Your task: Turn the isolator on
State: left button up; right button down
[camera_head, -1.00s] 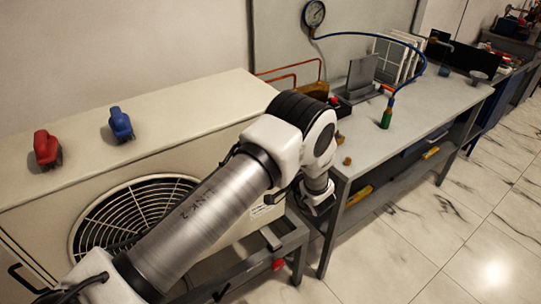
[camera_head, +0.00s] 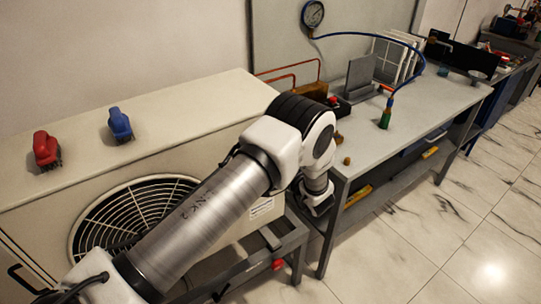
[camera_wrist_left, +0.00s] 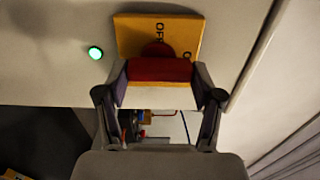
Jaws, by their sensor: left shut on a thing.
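The isolator shows in the left wrist view as a yellow plate (camera_wrist_left: 129,36) with a red handle (camera_wrist_left: 158,71) standing out from it. The dark word "OFF" is printed sideways on the plate; a second marking lower right is partly hidden. My left gripper (camera_wrist_left: 158,84) is shut on the red handle, with a finger at each side. In the head view my left arm hides the isolator and the fingertips. My right gripper is in neither view.
A pale cabinet (camera_head: 60,190) with a round fan grille stands at the left, with red (camera_head: 46,150) and blue (camera_head: 120,124) tools on top. A grey workbench (camera_head: 440,100) stands at the right with a gauge (camera_head: 313,14) and blue hose above it. The tiled floor in front is clear.

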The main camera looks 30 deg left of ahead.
pick_arm(q)
jog(key=o, duration=1.1)
jog(key=shift+o, duration=0.2)
jog(key=v, duration=0.7)
jog(key=shift+d, duration=0.15)
